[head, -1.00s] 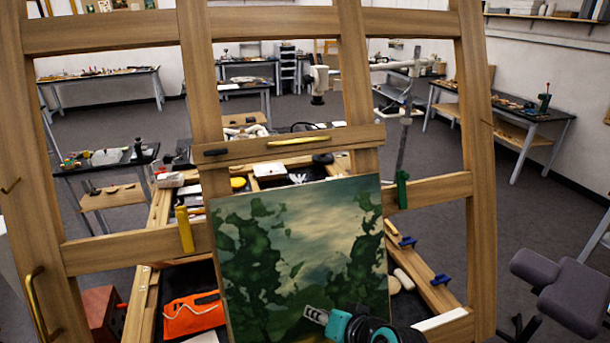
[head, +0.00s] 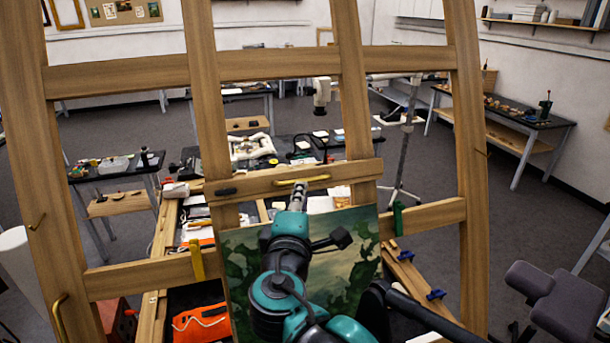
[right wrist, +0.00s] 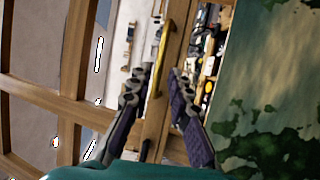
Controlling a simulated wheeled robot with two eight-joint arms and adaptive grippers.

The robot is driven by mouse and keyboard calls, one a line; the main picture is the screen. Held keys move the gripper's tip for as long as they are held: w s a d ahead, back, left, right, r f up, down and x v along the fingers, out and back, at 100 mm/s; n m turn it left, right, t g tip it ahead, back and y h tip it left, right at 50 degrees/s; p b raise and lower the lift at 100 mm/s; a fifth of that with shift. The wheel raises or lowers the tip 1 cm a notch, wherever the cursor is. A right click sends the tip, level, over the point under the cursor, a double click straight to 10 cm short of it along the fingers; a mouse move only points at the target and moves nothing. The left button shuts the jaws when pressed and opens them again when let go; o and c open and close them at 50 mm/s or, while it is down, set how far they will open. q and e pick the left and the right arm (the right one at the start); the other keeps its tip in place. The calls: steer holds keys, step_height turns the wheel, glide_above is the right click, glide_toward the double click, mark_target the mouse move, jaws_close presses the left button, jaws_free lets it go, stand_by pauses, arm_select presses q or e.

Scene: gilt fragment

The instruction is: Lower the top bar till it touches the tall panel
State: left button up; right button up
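The top bar (head: 350,171) is a wooden crosspiece with a brass handle (head: 318,179), lying across two uprights of a large wooden easel. The tall panel (head: 345,232), a green landscape painting, stands below it. A gap shows between the bar's lower edge and the panel's top edge. My right gripper (head: 298,196) is in front of the bar at the handle; my arm hides much of the panel. In the right wrist view, its two fingers (right wrist: 161,72) are apart, on either side of the handle's near end (right wrist: 164,50). Contact with the handle is unclear. My left gripper is not in view.
A yellow clip (head: 196,260) and a green clip (head: 398,218) sit on the easel at either side of the panel. An orange item (head: 200,322) lies low behind the easel. A grey padded stool (head: 555,290) stands at the right.

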mark_target(301, 180)
steer(key=w, duration=0.5)
steer(key=w+d, duration=0.1)
steer(key=w, duration=0.1)
steer(key=shift+w+d+f+p, duration=0.1)
steer(key=shift+w+f+p, duration=0.1)
steer(key=shift+f+p, duration=0.15)
jaws_close()
